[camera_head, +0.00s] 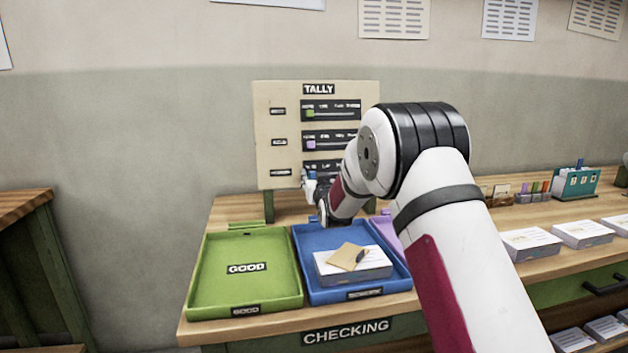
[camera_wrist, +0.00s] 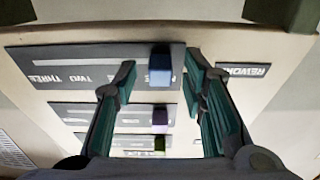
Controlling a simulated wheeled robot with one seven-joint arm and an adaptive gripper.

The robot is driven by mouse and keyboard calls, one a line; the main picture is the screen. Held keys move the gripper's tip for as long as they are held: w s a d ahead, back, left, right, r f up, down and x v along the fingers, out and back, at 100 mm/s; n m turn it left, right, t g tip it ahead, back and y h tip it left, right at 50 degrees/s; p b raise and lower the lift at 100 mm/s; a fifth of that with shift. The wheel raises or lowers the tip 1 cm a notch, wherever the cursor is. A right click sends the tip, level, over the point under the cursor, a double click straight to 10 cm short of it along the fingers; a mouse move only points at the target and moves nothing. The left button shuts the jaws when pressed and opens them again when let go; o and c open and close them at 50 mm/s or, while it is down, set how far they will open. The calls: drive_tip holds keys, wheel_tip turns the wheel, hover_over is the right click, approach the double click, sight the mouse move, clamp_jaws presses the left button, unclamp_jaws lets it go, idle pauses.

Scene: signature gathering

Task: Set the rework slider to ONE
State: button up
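The tan TALLY board (camera_head: 268,96) stands upright behind the trays. Its bottom row, the rework slider (camera_head: 322,165), is partly hidden by my arm in the head view. In the wrist view the board appears upside down, and the rework slider track (camera_wrist: 75,54) is the top row beside the REWORK label (camera_wrist: 243,71). Its blue knob (camera_wrist: 160,66) sits toward the right end in that view, away from TWO and THREE; the label beside it is partly covered. My gripper (camera_wrist: 160,78) is open, with one finger on each side of the blue knob; contact is unclear.
Above rework in the head view are a purple knob (camera_head: 311,144) and a green knob (camera_head: 310,113). A green GOOD tray (camera_head: 215,275) and a blue tray (camera_head: 310,265) holding a paper stack (camera_head: 352,268) lie below my gripper. A purple tray (camera_head: 386,227) is partly hidden.

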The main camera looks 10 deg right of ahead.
clamp_jaws()
drive_tip(key=shift+d+b, duration=0.65)
drive_tip(key=shift+d, duration=1.75)
unclamp_jaws()
drive_tip(key=shift+s, duration=0.1)
drive_tip(key=s, duration=1.2)
drive_tip(key=shift+w, duration=0.1)
